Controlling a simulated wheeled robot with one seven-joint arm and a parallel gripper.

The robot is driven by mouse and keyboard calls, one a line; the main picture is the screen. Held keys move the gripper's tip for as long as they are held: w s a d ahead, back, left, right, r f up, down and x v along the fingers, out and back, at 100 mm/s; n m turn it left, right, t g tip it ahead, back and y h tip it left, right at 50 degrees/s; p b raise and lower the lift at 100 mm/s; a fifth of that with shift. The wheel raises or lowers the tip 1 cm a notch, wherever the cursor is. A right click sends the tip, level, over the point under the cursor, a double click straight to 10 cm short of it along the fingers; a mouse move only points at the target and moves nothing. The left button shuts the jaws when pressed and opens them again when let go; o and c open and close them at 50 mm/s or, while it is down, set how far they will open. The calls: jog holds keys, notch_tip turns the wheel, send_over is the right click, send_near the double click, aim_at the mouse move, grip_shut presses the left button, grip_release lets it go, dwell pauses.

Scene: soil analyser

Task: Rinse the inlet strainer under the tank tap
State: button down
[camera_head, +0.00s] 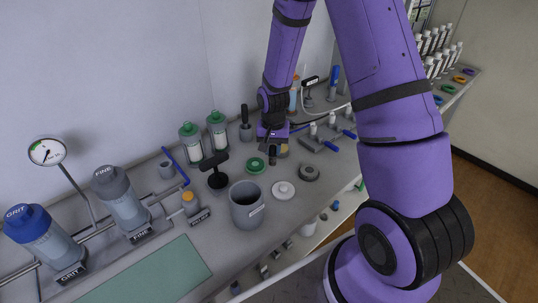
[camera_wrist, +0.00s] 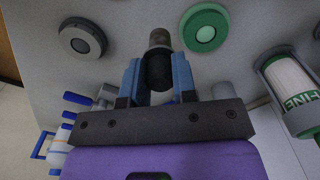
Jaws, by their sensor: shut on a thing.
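My gripper (camera_head: 272,142) is over the bench near the back wall. In the wrist view, its blue fingers (camera_wrist: 158,75) are shut on a small dark cylinder (camera_wrist: 158,68) with a grey end (camera_wrist: 159,38). In the head view, this dark cylinder (camera_head: 272,157) hangs below my gripper. It may be the inlet strainer, but no label shows. A black-topped fitting (camera_head: 215,170) stands to the left of my gripper. I cannot tell which fitting is the tank tap.
Green-capped cartridges (camera_head: 217,133) stand to the left. FINE (camera_head: 121,198) and GRIT (camera_head: 45,238) housings are further left.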

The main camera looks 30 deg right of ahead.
jog(key=shift+w+a+f, duration=0.2)
jog(key=shift+w+a, duration=0.15)
jog(key=shift+w, duration=0.3)
jog(key=shift+f, duration=1.65)
jog(key=c, duration=0.9)
grip_release()
jog(key=shift+f, duration=0.1)
jog(key=s+a+r+n+t, duration=0.1)
jog(key=s+r, duration=0.2)
jog(key=r, duration=0.7)
jog(key=s+r+n+t, duration=0.1)
jog(key=s+r, duration=0.2)
jog(key=r, duration=0.7)
jog(key=s+a+r+n, duration=0.1)
jog(key=s+r, duration=0.2)
jog(key=r, duration=0.7)
jog(key=s+r+n+t, duration=0.1)
jog(key=s+r, duration=0.2)
jog(key=s, duration=0.3)
jog(key=s+a+r+n+t, duration=0.1)
jog(key=s+r, duration=0.2)
jog(key=s, duration=0.3)
jog(key=s+r+n+t, duration=0.1)
jog(key=s+r, duration=0.3)
jog(key=s, duration=0.2)
jog(key=shift+s+a+r+n, duration=0.1)
jog(key=shift+a+n, duration=0.1)
jog(key=shift+n, duration=0.2)
